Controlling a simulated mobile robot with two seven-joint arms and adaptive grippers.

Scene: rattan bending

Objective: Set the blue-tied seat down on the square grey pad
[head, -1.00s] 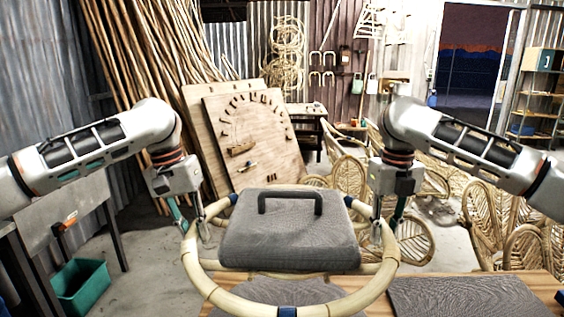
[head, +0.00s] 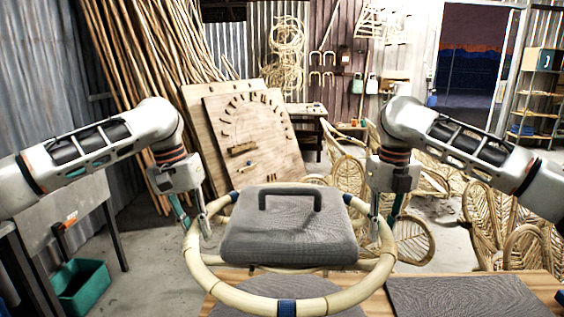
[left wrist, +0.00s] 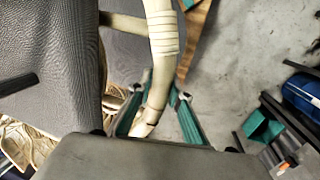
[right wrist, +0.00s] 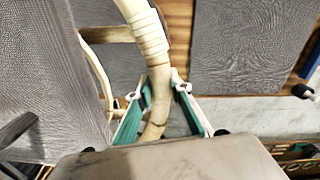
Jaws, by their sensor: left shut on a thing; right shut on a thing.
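The blue-tied seat is a pale rattan ring (head: 230,294) with blue bindings and a grey woven cushion with a dark handle (head: 290,228). It hangs above the wooden table. My left gripper (head: 204,226) is shut on the ring's left side. My right gripper (head: 376,224) is shut on its right side. Each wrist view shows the rattan between green-lined fingers. The square grey pad (head: 462,296) lies flat and bare on the table, to the right of the seat; it also shows in the right wrist view (right wrist: 250,45).
Another grey surface (head: 275,284) lies below the seat, partly hidden by it; its full shape is unclear. The wooden table (head: 376,306) fills the bottom. A green bin (head: 80,287) stands on the floor at left. Rattan chair frames (head: 500,230) stand behind at right.

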